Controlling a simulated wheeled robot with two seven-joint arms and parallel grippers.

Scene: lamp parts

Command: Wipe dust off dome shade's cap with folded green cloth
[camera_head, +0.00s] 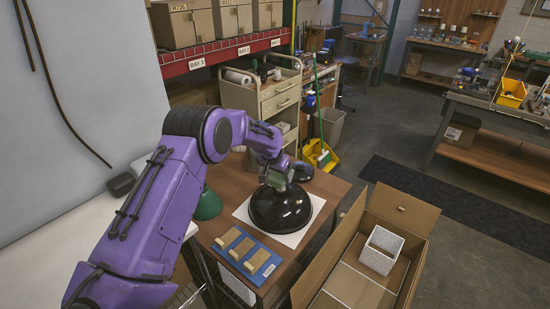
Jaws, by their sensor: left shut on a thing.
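The black dome shade (280,212) sits dome-up on a white square sheet (303,232) on the brown table. My left arm reaches in from the left, and its gripper (277,183) is at the top of the dome. The gripper is shut on the folded green cloth (276,179), which shows only as a small dull green patch at the fingers. The cap is hidden behind the gripper and cloth, so I cannot tell whether they touch or whether dust is on it. My right gripper is out of view.
A green shade (208,206) stands left of the dome, and a small black part (302,173) lies behind it. A blue tray (247,254) with tan blocks is in front. An open cardboard box (408,212) holding a white basket (381,250) stands to the right.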

